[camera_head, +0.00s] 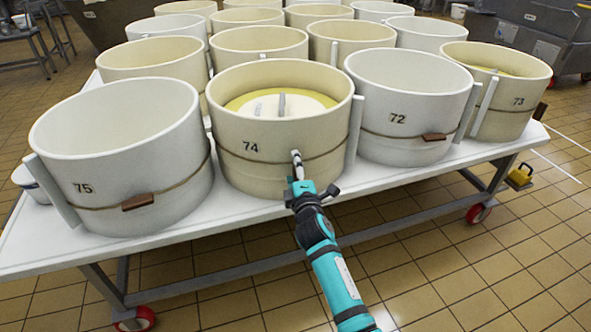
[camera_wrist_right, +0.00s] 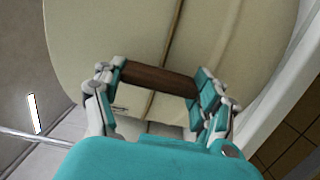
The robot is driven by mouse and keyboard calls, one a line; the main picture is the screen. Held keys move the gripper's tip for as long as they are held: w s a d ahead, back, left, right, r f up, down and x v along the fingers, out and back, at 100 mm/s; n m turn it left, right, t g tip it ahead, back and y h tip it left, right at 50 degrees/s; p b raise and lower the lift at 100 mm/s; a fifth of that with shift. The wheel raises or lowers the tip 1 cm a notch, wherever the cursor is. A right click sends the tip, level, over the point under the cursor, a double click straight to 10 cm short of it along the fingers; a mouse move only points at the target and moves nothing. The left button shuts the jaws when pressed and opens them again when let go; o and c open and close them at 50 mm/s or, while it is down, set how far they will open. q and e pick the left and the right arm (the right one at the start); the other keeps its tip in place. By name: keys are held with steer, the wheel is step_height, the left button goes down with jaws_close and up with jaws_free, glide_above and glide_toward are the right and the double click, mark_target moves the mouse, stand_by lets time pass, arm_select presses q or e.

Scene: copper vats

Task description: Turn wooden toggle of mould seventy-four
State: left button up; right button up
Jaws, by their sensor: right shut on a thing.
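Mould 74 (camera_head: 285,115) is a cream cylinder with a cord round it, standing on the white table between moulds 75 and 72. A cream disc with an upright handle (camera_head: 282,104) lies inside it. My right gripper (camera_head: 298,172) is at the front of mould 74, right of its number. In the right wrist view, the fingers (camera_wrist_right: 158,85) are shut on the two ends of the brown wooden toggle (camera_wrist_right: 160,80), which lies against the mould wall at the cord (camera_wrist_right: 169,35). In the head view my gripper hides the toggle. My left gripper is not in view.
Mould 75 (camera_head: 120,165) stands close on the left and mould 72 (camera_head: 405,115) on the right, each with its own brown toggle. An upright white strip (camera_head: 355,130) stands between moulds 74 and 72. More moulds fill the table (camera_head: 245,207) behind. The floor in front is clear.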

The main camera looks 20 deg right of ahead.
steer(key=o, duration=1.2)
steer(key=shift+f, duration=0.1)
steer(key=shift+c, duration=0.2)
steer(key=s+a, duration=0.1)
steer(key=s, duration=1.1)
steer(key=shift+a, duration=0.15)
